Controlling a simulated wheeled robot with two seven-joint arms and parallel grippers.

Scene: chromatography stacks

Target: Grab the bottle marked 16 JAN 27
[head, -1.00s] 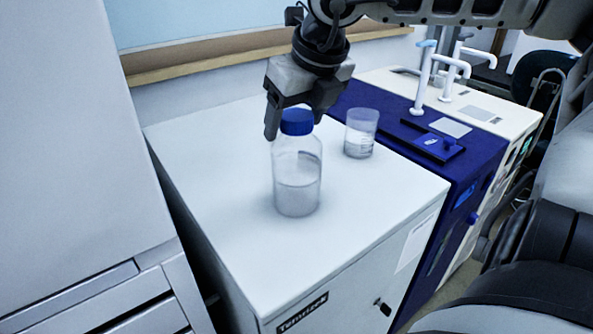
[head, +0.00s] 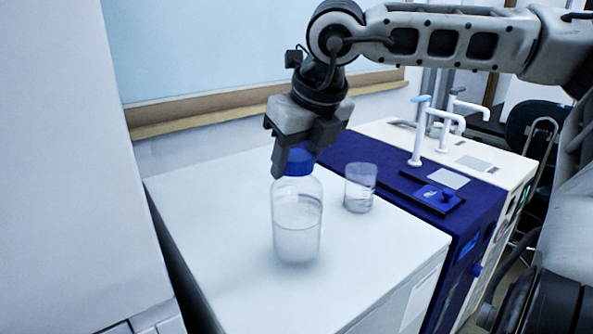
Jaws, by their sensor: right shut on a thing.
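A clear bottle (head: 297,222) with a blue cap (head: 299,162) and some clear liquid inside is upright at the white cabinet top (head: 210,215). I cannot read any date on it, and I cannot tell whether its base touches the surface. My right gripper (head: 294,160) comes down from above, shut on the bottle's blue cap, with its fingers at the cap's sides. My left gripper is not in view.
A clear beaker (head: 360,188) stands close to the right of the bottle. Beyond it are a dark blue unit (head: 390,178) and white taps (head: 417,145). A tall grey cabinet (head: 65,150) stands at the left. The white top's left part is bare.

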